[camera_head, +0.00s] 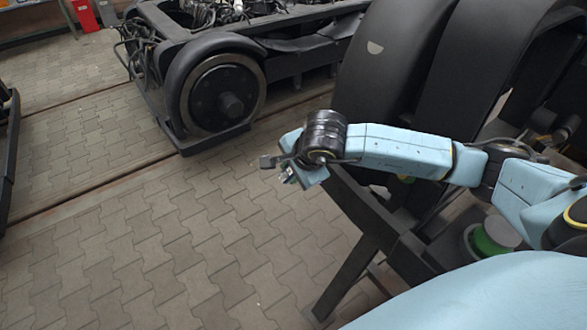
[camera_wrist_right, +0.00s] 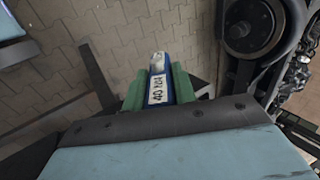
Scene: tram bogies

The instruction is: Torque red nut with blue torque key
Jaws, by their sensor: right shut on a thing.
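My right gripper (camera_wrist_right: 158,88) is shut on the blue torque key (camera_wrist_right: 157,68) in the right wrist view. The key sits between two green fingers, and its white label and pale metal tip show. In the head view my right arm reaches in from the right, and the gripper (camera_head: 288,172) is at its end, small and seen over the paved floor beside a dark bogie. The key is hard to make out there. I see no red nut in either view. My left gripper is not in view.
A large dark bogie (camera_head: 390,50) stands close at the right, with a dark frame beam below it. Another bogie with a round wheel hub (camera_head: 228,100) stands at the back. Rails cross the paved floor (camera_head: 150,240), which is open at the left.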

